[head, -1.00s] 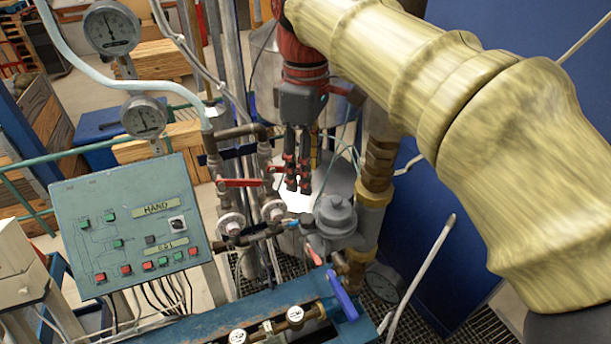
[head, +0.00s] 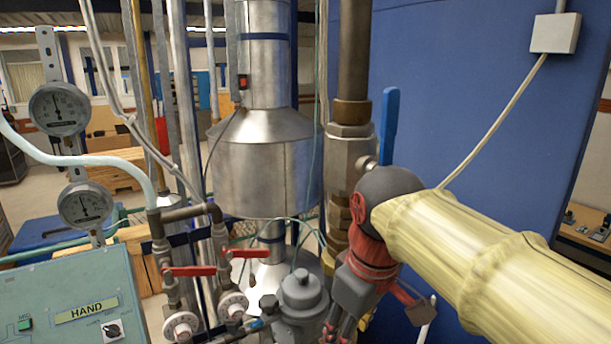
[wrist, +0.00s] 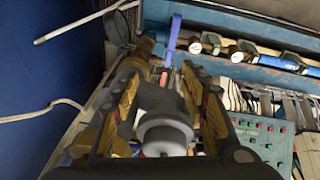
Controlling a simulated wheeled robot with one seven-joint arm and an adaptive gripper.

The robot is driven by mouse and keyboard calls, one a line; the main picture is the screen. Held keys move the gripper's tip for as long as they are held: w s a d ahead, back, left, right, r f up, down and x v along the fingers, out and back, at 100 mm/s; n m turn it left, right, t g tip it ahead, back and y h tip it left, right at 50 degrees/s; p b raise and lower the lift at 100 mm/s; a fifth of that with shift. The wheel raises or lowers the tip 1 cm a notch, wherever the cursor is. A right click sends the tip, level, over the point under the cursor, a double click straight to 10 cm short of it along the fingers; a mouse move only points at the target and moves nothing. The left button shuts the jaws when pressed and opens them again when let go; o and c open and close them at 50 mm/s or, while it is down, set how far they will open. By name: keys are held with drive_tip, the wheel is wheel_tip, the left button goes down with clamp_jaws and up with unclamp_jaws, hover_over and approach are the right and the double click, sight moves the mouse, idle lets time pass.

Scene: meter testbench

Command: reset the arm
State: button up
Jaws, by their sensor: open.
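My arm, in a yellow cover, comes in from the right in the head view. My gripper (head: 345,328) hangs from its end, pointing down beside the grey round-capped fitting (head: 302,298) and in front of the thick brass-collared pipe (head: 347,150). Its fingertips are at or below the picture's bottom edge. In the wrist view my gripper (wrist: 166,75) has its two fingers spread apart. A grey round cap (wrist: 164,132) shows between them, and I cannot tell whether it touches them. Nothing is clearly held.
A blue lever (wrist: 172,42) and a blue bench rail (wrist: 240,72) lie beyond the fingers. Red-handled valves (head: 190,271), two gauges (head: 58,108) and a green control panel (head: 75,295) stand left. A blue wall (head: 460,90) is behind my arm.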

drive_tip(key=s+d+f+m+t+b, duration=0.1)
drive_tip(key=s+d+f+m+b, duration=0.2)
drive_tip(key=f, duration=0.5)
drive_tip(key=s+d+f+m+t+b, duration=0.1)
drive_tip(key=s+d+f+b, duration=0.3)
drive_tip(key=f, duration=0.5)
drive_tip(key=s+d+f+m+t+b, duration=0.1)
drive_tip(key=s+d+f+m+b, duration=0.2)
drive_tip(key=f+b, duration=0.3)
wheel_tip(320, 180, down, 4)
drive_tip(key=shift+s+d+r+m+h, duration=0.3)
drive_tip(key=shift+d+m+h, duration=0.1)
drive_tip(key=shift+d+m, duration=0.45)
drive_tip(key=shift+c, duration=1)
